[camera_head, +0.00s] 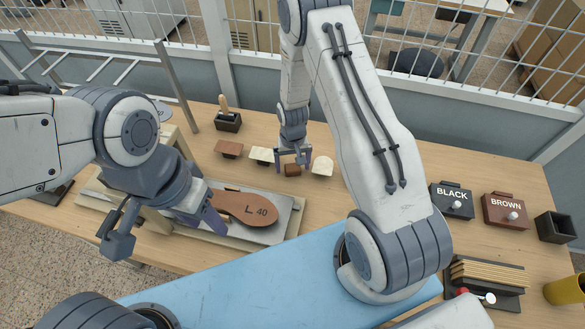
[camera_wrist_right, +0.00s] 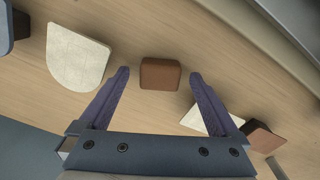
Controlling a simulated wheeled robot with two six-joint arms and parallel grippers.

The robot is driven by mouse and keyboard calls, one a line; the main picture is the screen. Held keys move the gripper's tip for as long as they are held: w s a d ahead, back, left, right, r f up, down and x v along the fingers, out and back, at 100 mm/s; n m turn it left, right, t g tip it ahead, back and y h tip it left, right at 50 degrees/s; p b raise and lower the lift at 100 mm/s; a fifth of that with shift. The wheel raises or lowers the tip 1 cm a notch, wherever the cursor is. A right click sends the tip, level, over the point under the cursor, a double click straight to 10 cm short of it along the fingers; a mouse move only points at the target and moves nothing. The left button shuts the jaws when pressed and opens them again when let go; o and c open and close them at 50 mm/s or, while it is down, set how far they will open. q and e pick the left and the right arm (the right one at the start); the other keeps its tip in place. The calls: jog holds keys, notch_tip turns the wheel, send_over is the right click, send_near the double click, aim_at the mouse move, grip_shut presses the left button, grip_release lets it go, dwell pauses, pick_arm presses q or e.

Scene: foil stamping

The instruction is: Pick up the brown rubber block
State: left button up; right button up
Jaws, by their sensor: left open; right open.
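A small brown block (camera_head: 292,170) lies on the wooden table in the head view. It also shows in the right wrist view (camera_wrist_right: 160,74), lying between and slightly beyond the tips of my right gripper (camera_wrist_right: 160,76). That gripper, also in the head view (camera_head: 293,162), is open, with a gap on both sides of the block. A second brown block (camera_head: 228,148) sits further left, also seen in the wrist view (camera_wrist_right: 262,138). My left gripper (camera_head: 166,234) is open and empty, beside the brown sole marked "L 40" (camera_head: 245,207).
A white rounded piece (camera_head: 322,165) lies right of the small block and a cream piece (camera_head: 262,154) left of it, both close to my right fingers. BLACK (camera_head: 452,201) and BROWN (camera_head: 506,211) boxes stand on the right. A dark holder (camera_head: 228,122) stands behind.

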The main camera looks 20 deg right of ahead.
aim_at(292, 166)
grip_shut()
jog(key=shift+r, duration=0.1)
jog(key=shift+w+r+b, duration=0.1)
jog(key=shift+r+b, duration=0.3)
jog(key=shift+r, duration=0.15)
notch_tip(292, 166, up, 2)
jog(key=shift+r+b, duration=0.2)
jog(key=shift+b, duration=0.5)
jog(key=s+d+r+b, duration=0.3)
jog(key=s+d+r, duration=0.4)
jog(key=s+d, duration=0.1)
jog(key=shift+s+r, duration=0.2)
jog(key=shift+s, duration=0.2)
